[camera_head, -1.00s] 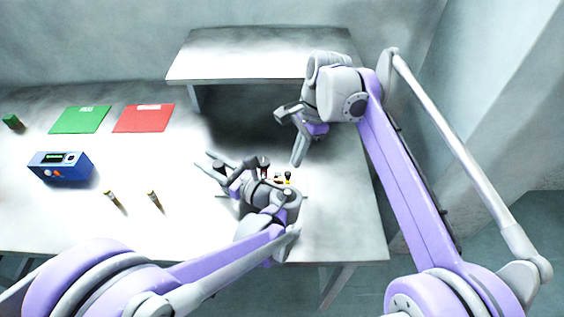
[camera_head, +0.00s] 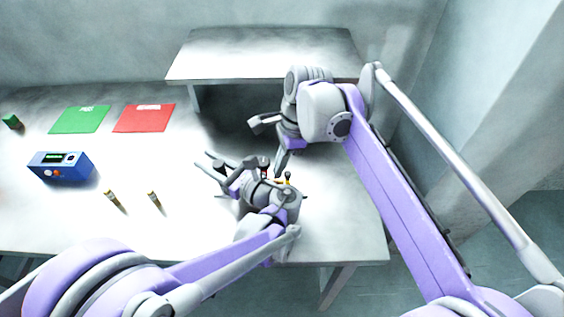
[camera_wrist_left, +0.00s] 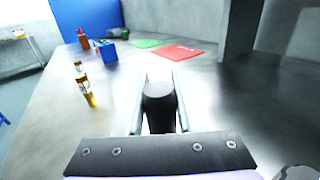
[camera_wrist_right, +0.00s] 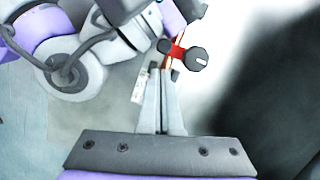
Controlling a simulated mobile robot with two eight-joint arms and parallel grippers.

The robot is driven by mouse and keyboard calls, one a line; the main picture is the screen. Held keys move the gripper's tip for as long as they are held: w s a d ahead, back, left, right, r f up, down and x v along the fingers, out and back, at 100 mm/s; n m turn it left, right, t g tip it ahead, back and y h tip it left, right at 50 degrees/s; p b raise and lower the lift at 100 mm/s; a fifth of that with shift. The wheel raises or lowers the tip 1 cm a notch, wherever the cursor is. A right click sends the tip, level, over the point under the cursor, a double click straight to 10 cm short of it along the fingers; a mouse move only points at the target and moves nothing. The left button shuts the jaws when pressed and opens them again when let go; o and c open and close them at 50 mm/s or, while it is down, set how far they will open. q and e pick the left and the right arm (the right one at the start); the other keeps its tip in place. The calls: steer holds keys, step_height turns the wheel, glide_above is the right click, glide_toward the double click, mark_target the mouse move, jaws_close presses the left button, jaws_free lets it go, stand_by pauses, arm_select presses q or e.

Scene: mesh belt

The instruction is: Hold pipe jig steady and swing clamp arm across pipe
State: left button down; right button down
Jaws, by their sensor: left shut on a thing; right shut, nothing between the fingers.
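My left gripper (camera_head: 212,165) reaches over the table's near right part, pointing up and left. In the left wrist view its fingers are shut on a black round post (camera_wrist_left: 159,100), seemingly part of the pipe jig. The jig is mostly hidden behind my left gripper in the head view; a black-topped yellow piece (camera_head: 288,180) shows beside it. My right gripper (camera_wrist_right: 162,72) is shut and empty. In the right wrist view its tips are close to a red arm (camera_wrist_right: 177,52) with a black knob (camera_wrist_right: 197,59); I cannot tell if they touch. The pipe is not clearly visible.
A blue box (camera_head: 61,168), a green mat (camera_head: 80,120) and a red mat (camera_head: 144,118) lie on the left of the table. Two small brass-coloured cylinders (camera_head: 114,200) stand nearer. A raised shelf (camera_head: 262,55) is behind. My two arms are close together.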

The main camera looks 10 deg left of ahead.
steer(key=shift+s+a+m, duration=0.25)
steer(key=shift+s+m, duration=0.15)
steer(key=shift+m, duration=0.5)
steer(key=shift+s+a+t, duration=0.2)
steer(key=shift+s+t, duration=0.05)
steer(key=shift+t, duration=0.05)
steer(key=shift+w+d, duration=0.1)
steer(key=shift+d, duration=0.25)
steer(key=d, duration=0.2)
steer(key=shift+w+d, duration=0.35)
steer(key=shift+d, duration=0.05)
steer(key=shift+d+r, duration=0.45)
steer(key=shift+r, duration=0.35)
steer(key=v, duration=0.8)
steer(key=shift+r, duration=0.2)
steer(key=shift+d, duration=0.1)
